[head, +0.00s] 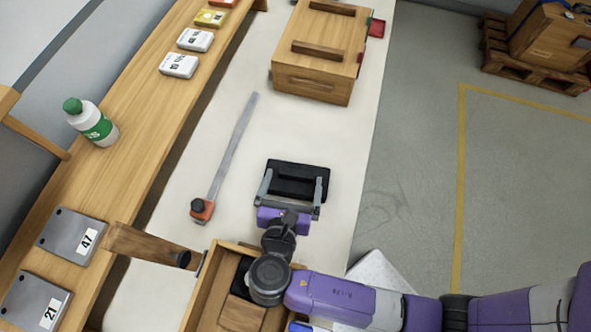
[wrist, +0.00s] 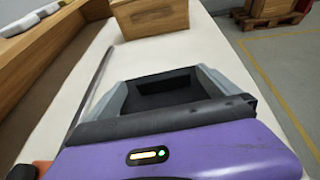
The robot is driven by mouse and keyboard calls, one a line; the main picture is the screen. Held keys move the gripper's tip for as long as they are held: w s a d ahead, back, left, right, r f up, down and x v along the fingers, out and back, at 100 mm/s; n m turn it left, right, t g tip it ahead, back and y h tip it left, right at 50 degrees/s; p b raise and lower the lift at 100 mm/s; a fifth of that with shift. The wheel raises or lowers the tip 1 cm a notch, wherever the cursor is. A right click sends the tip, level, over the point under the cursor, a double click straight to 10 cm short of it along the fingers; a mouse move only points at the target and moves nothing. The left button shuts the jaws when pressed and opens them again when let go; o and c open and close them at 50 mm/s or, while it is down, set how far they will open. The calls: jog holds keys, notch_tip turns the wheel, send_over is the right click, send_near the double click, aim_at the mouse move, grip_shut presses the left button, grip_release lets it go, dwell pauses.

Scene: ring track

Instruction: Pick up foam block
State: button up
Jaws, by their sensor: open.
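The foam block (head: 297,171) is a black block lying on the pale table in the head view. My gripper (head: 292,184) is open, with one grey finger at each side of the block's near part. The wrist view also shows the black block (wrist: 160,92) between the two fingers of my gripper (wrist: 161,88). I cannot tell whether the fingers touch it. My gripper hides the block's near side.
An orange-ended metal strip (head: 232,145) lies to the left. A wooden box (head: 312,80) stands beyond, also seen in the wrist view (wrist: 150,17). An open wooden crate (head: 212,290) is near my arm. A shelf (head: 145,130) with a bottle (head: 93,122) runs along the left.

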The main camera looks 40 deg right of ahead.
aim_at(296, 175)
jog(key=shift+w+d+f+b, duration=0.45)
jog(key=shift+d+f+b, duration=0.35)
jog(key=shift+b, duration=0.15)
jog(key=shift+w+d+f+b, duration=0.1)
jog(key=shift+w+d+b, duration=0.5)
jog(key=shift+w+d, duration=0.1)
jog(key=c, duration=1.3)
jog(key=shift+o, duration=0.2)
